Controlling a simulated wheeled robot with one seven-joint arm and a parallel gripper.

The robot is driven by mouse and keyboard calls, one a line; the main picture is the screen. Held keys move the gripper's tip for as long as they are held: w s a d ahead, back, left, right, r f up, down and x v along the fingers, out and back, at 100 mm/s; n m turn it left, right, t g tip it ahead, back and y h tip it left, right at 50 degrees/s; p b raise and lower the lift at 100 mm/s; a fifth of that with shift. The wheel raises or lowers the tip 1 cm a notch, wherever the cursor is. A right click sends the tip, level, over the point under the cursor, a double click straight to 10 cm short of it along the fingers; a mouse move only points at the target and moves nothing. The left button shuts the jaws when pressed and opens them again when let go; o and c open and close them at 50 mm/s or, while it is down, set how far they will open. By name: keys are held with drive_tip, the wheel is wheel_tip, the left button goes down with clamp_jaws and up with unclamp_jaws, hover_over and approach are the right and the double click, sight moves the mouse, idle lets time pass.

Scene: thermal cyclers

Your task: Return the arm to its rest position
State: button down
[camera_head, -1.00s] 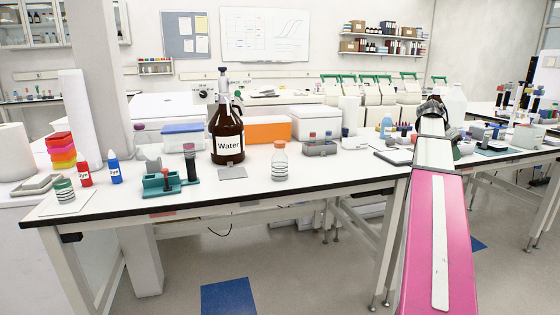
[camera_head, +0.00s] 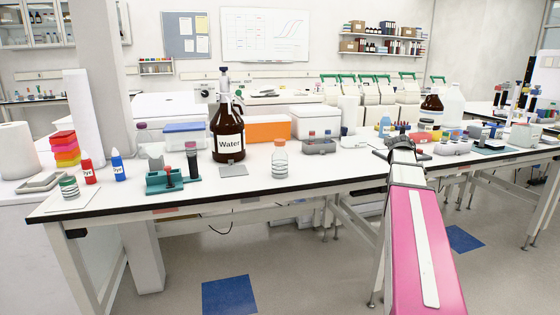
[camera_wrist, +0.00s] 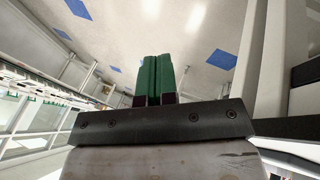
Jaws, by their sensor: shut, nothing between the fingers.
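My arm shows in the head view as a pink and white link (camera_head: 422,240) at the right, reaching forward to the front edge of the bench. Its dark far end is near the bench's right part; the fingers cannot be made out there. In the wrist view my gripper (camera_wrist: 154,62) has its two green fingers together, with nothing between them. Behind the fingers in that view lies pale floor with blue patches.
The long white bench (camera_head: 330,168) carries a brown water bottle (camera_head: 228,135), a clear bottle (camera_head: 279,160) and a teal rack (camera_head: 170,182). A brown bottle (camera_head: 431,108) and a white jug (camera_head: 452,105) stand behind my arm. Open floor (camera_head: 310,265) lies in front.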

drive_tip(key=s+a+f+n+t+y, duration=0.1)
drive_tip(key=s+a+f+n, duration=0.4)
drive_tip(key=a+f, duration=1)
drive_tip(key=s+a+f+n+t+y, duration=0.1)
drive_tip(key=s+a+f+n+y, duration=0.3)
drive_tip(key=a+f, duration=1)
drive_tip(key=s+a+n, duration=0.2)
drive_tip(key=s+a, duration=0.1)
drive_tip(key=shift+f, duration=0.4)
